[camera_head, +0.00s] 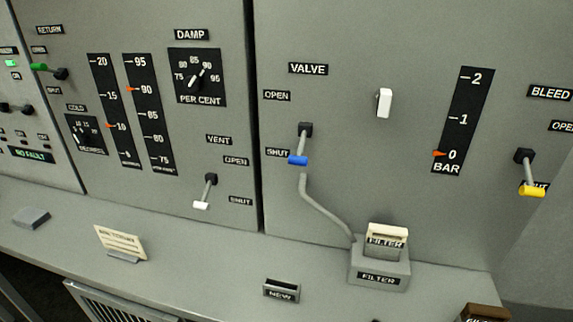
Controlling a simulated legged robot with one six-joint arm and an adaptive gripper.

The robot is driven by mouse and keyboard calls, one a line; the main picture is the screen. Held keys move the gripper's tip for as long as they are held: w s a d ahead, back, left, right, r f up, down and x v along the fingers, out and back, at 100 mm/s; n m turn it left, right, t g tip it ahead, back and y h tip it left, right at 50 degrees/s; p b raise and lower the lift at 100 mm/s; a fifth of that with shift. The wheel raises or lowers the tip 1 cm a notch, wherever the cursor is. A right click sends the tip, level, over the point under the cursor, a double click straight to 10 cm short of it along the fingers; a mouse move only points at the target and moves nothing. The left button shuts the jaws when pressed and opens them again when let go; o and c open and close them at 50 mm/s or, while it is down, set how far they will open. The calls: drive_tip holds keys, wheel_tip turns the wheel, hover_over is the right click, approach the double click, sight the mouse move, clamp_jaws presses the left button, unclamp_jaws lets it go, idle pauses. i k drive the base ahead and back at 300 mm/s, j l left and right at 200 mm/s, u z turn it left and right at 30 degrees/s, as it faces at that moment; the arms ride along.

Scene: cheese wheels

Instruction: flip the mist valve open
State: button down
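A lever with a blue handle (298,160) hangs from a dark pivot on the grey panel, under a label (308,69) that reads VALVE. I cannot read the word mist on it. An OPEN label (277,95) is at its upper left and a SHUT label (277,153) at its lower left. The handle points down, level with SHUT. A grey pipe (325,212) runs from below the lever down to a filter housing (379,269). My gripper is not in view.
A white-handled VENT lever (201,205) and a yellow-handled BLEED lever (532,190) both point down toward SHUT. A white knob (384,102) is right of the valve. The ledge holds a small card (120,242) and a NEW slot (282,290). The space before the blue lever looks clear.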

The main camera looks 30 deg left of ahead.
sight(301, 150)
drive_tip(key=u, duration=1.3)
drive_tip(key=i+l+u, duration=0.3)
